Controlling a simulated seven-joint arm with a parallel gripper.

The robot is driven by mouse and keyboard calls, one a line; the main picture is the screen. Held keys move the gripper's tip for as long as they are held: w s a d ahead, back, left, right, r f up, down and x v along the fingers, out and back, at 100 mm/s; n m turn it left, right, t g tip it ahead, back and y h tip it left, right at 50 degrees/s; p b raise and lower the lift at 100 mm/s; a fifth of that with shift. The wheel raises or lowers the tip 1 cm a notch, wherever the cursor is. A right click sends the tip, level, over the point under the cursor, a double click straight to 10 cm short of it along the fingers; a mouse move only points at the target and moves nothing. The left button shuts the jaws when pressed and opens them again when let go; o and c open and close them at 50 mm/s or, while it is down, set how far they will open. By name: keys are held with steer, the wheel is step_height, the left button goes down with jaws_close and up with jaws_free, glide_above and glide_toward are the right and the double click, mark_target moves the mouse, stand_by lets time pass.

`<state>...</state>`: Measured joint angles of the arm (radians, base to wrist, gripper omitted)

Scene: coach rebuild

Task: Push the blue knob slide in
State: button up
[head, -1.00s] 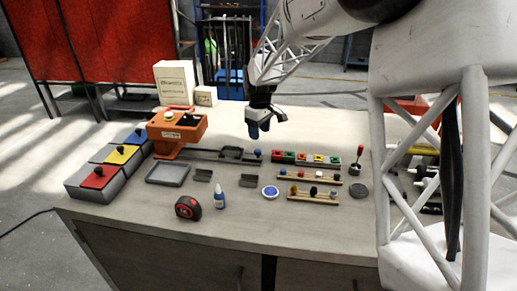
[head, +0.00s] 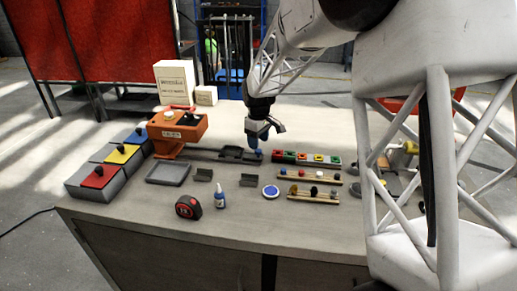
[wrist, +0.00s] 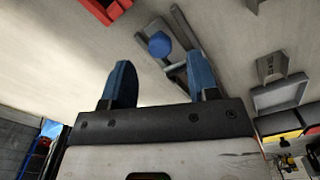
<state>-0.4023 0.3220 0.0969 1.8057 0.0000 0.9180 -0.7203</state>
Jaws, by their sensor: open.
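The blue knob (head: 259,153) sits at the right end of a dark slide rail (head: 205,154) on the table. In the wrist view the round blue knob (wrist: 159,44) lies beyond the fingertips, between their two lines, with the grey slide frame (wrist: 181,27) beside it. My gripper (head: 256,147) points down just above the knob in the head view and partly overlaps it. In the wrist view my gripper (wrist: 160,76) has its two blue fingers spread apart with nothing between them. I cannot tell whether a finger touches the knob.
An orange machine (head: 177,133) stands at the rail's left end. A row of coloured blocks (head: 306,158) lies close right of the knob.

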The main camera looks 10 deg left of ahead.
mark_target(241, 152)
steer(key=shift+f, duration=1.9)
steer(key=shift+c, duration=0.3)
jaws_close()
